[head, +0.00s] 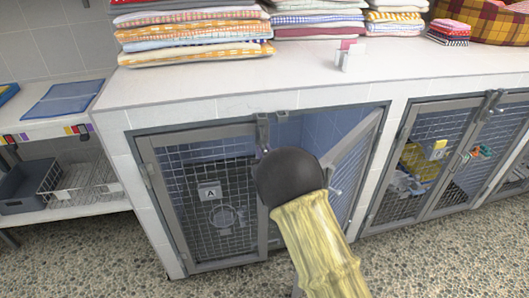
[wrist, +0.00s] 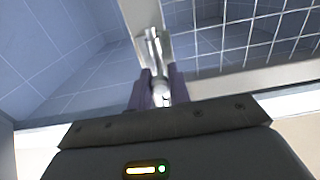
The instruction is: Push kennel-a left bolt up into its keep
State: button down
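The left bolt (wrist: 154,48) of kennel-a is a silvery rod with a round knob on the door's upright, seen in the wrist view. My gripper (wrist: 160,90) has its two purple fingers close on either side of the knob, with almost no gap. In the head view the dark wrist of my gripper (head: 262,153) is at the top inner corner of the left door (head: 209,220), which carries an A label and sits in its frame.
The kennel's right door (head: 355,152) stands swung outward, close to the right of my arm. A counter (head: 210,88) with folded towels overhangs above. Other kennel doors are at the right.

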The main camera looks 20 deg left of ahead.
aim_at(262, 137)
jog(key=shift+r+p, duration=0.65)
jog(key=shift+r, duration=1.3)
jog(key=c, duration=1.4)
grip_release()
jog(key=shift+o, duration=0.2)
jog(key=shift+f, duration=0.1)
jog(key=shift+s+d, duration=0.35)
jog(key=shift+s, duration=0.15)
jog(key=v, duration=1.6)
